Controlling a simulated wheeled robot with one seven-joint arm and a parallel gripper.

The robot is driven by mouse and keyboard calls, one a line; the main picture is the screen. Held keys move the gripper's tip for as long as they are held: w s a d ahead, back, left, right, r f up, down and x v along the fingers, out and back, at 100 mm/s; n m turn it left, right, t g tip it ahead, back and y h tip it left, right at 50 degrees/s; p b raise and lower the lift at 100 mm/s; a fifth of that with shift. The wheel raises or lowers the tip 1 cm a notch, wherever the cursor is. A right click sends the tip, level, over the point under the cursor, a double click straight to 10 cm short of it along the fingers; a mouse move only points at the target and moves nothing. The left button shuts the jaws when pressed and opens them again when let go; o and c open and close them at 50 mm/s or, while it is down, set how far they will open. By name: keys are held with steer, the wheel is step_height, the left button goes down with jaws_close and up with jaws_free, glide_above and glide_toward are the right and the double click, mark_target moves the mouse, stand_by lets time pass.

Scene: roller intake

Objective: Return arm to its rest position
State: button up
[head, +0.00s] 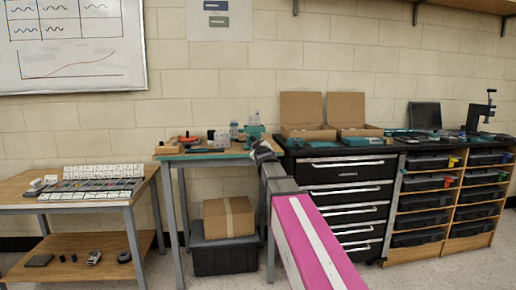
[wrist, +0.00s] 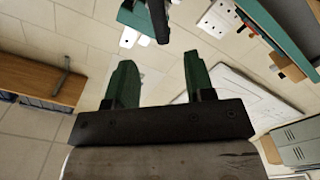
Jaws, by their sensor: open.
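My gripper (head: 263,151) is at the end of my raised arm, in front of the right end of the narrow teal-topped table in the head view. It looks small and dark there, and its fingers are hard to make out. In the wrist view my gripper (wrist: 160,62) shows two green fingers spread wide apart, with nothing between them. Whether it touches anything on the table cannot be told from the head view.
The narrow table (head: 172,157) holds tools. A black drawer cabinet (head: 348,170) with open cardboard boxes (head: 302,108) stands to its right, then bin shelves (head: 453,200). A wooden table (head: 20,188) with a sloped rack stands left.

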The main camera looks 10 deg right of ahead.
steer(key=s+d+f+m+g, duration=0.15)
steer(key=s+f+g, duration=0.35)
steer(key=f, duration=0.8)
steer(key=s+d+f+m+g, duration=0.1)
steer(key=s+f+m+g, duration=0.35)
steer(key=f, duration=0.75)
steer(key=s+f+m+g, duration=0.1)
steer(key=s+f+g, duration=0.3)
steer(key=s+f, duration=0.6)
steer(key=s+f+m+g, duration=0.1)
steer(key=s+f+g, duration=0.3)
steer(key=s+f, duration=0.5)
steer(key=s, duration=0.6)
steer(key=shift+s+f, duration=0.25)
steer(key=shift+f, duration=0.1)
steer(key=shift+g, duration=0.25)
